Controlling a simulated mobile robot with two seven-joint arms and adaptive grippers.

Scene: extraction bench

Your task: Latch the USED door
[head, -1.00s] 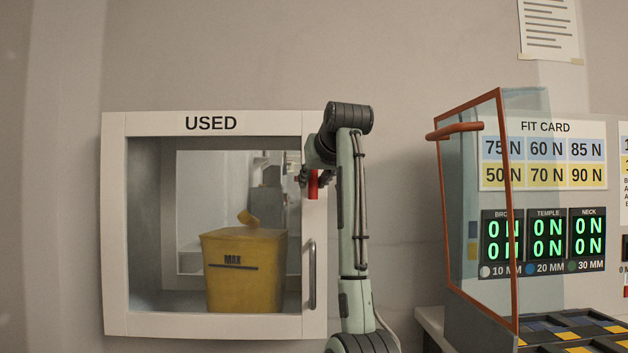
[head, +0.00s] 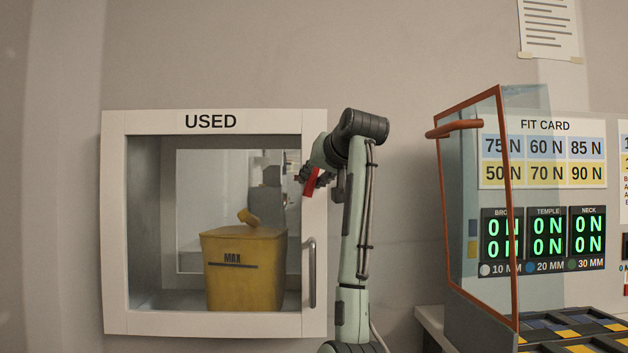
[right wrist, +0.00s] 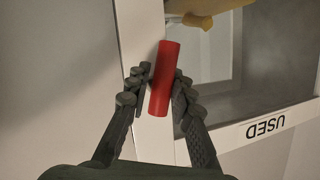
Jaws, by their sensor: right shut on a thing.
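The USED door (head: 214,323) is a white frame with a clear pane, and it looks closed on its wall cabinet. A red latch handle (head: 313,183) is on its right stile, tilted in the head view. My right gripper (head: 306,178) is shut on the red handle. In the right wrist view, the red handle (right wrist: 164,78) lies between the two dark fingers of my right gripper (right wrist: 160,88). The handle's mount is hidden. I cannot tell whether the latch is engaged. My left gripper is not in view.
A grey vertical pull bar (head: 312,272) is on the door's right stile below my gripper. A yellow bin (head: 245,285) marked MAX stands behind the pane. To the right is an orange-edged clear shield (head: 500,200).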

